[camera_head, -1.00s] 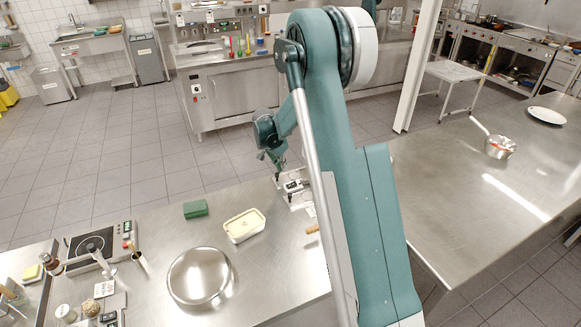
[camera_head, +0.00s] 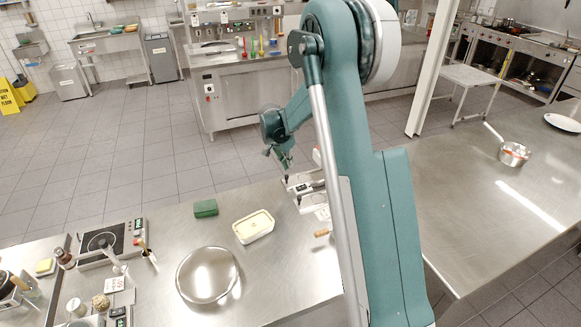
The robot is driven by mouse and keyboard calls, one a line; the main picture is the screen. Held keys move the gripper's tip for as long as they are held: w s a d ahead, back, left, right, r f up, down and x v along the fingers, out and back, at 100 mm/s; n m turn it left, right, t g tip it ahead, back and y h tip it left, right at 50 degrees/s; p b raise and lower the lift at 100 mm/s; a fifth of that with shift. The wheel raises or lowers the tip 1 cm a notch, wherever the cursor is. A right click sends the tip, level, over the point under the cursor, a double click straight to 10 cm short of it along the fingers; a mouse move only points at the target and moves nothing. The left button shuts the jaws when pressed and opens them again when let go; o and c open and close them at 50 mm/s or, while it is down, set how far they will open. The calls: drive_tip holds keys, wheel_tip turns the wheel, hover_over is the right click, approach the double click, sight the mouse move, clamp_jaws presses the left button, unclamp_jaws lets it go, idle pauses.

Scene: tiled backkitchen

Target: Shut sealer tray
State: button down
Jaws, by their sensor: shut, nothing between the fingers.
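The sealer (camera_head: 303,187) is a small pale grey and dark device on the steel counter, near its far edge. My arm covers its right side. A flat pale part, perhaps its tray (camera_head: 313,202), shows at its near side. I cannot tell how far the tray stands out. My gripper (camera_head: 288,166) is shut and empty, pointing down just beyond the sealer's far left corner. Its fingertips are small here, and I cannot tell whether they touch the sealer.
A pale rectangular tub (camera_head: 254,227), a green block (camera_head: 205,208) and a round steel lid or pan (camera_head: 207,275) stand left of the sealer. A wooden handle (camera_head: 322,233) lies close to my arm. A hot plate (camera_head: 102,242) stands at far left.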

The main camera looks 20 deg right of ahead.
drive_tip(key=p+v, duration=0.1)
drive_tip(key=v, duration=0.5)
drive_tip(key=shift+d, duration=0.2)
drive_tip(key=shift+s+r, duration=0.1)
drive_tip(key=s+a+r+n+t+y+b, duration=0.1)
drive_tip(key=s+a+r+n+b, duration=0.15)
drive_tip(key=s+r, duration=0.4)
drive_tip(key=s+a+r+n+t+b, duration=0.1)
drive_tip(key=s+a+r+n, duration=0.15)
drive_tip(key=s, duration=0.65)
drive_tip(key=s+a+r+n+t+y+b, duration=0.1)
drive_tip(key=s+a+r+b, duration=0.1)
drive_tip(key=s+a+r, duration=0.35)
drive_tip(key=s+a+f+n+b, duration=0.1)
drive_tip(key=s+f+n, duration=0.1)
drive_tip(key=s, duration=0.7)
drive_tip(key=s+a+f+n+t+y+b, duration=0.1)
drive_tip(key=s+a+f+n+b, duration=0.1)
drive_tip(key=s, duration=0.7)
drive_tip(key=s+a+f+n+t+b, duration=0.1)
drive_tip(key=s+a+f+n, duration=0.1)
drive_tip(key=s, duration=0.8)
drive_tip(key=shift+f+n, duration=0.2)
drive_tip(key=shift+n, duration=0.1)
idle(1.9)
